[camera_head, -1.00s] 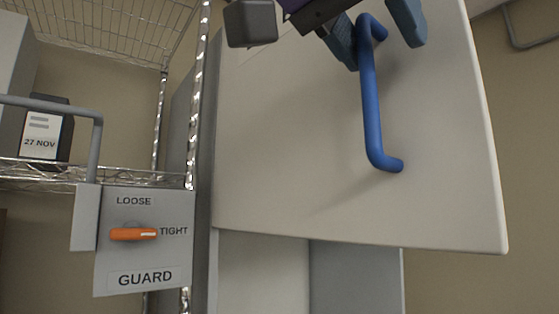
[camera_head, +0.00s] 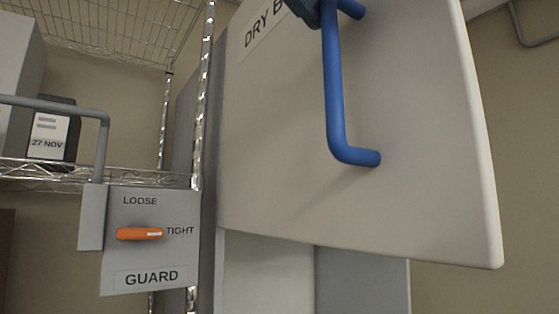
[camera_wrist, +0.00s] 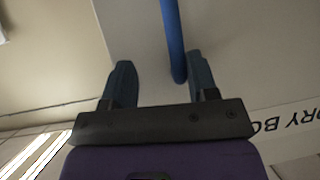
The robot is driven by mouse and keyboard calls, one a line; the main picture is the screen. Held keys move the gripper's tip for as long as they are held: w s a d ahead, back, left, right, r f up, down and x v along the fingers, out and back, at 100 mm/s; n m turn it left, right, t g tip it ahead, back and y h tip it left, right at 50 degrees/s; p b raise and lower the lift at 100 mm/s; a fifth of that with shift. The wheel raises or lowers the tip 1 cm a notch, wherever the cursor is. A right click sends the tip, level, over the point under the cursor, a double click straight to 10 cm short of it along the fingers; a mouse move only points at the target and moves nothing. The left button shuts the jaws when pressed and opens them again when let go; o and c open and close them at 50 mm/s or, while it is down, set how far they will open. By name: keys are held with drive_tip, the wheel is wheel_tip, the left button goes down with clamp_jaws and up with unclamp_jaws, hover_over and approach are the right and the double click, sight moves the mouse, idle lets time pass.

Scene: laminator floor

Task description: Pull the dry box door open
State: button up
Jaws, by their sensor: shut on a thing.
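The dry box door (camera_head: 430,150) is a large pale panel in the head view, with part of a "DRY B" label at its upper left. It stands at an angle, its lower right corner jutting out beyond the cabinet body (camera_head: 265,275) below. Its blue bar handle (camera_head: 335,95) runs downward and bends back to the door at its lower end. My gripper (camera_wrist: 162,82) is shut on the handle, which passes between its fingers beside the right one in the wrist view. In the head view only a fingertip shows at the top edge, by the handle's upper part.
A grey guard panel (camera_head: 150,265) with an orange knob (camera_head: 139,234) pointing to TIGHT stands at the lower left. Behind it is a wire rack with a metal post (camera_head: 202,100) and a dark box (camera_head: 52,130) labelled 27 NOV.

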drive_tip(key=shift+v, duration=1.7)
drive_tip(key=shift+a+f, duration=0.15)
drive_tip(key=shift+o, duration=0.2)
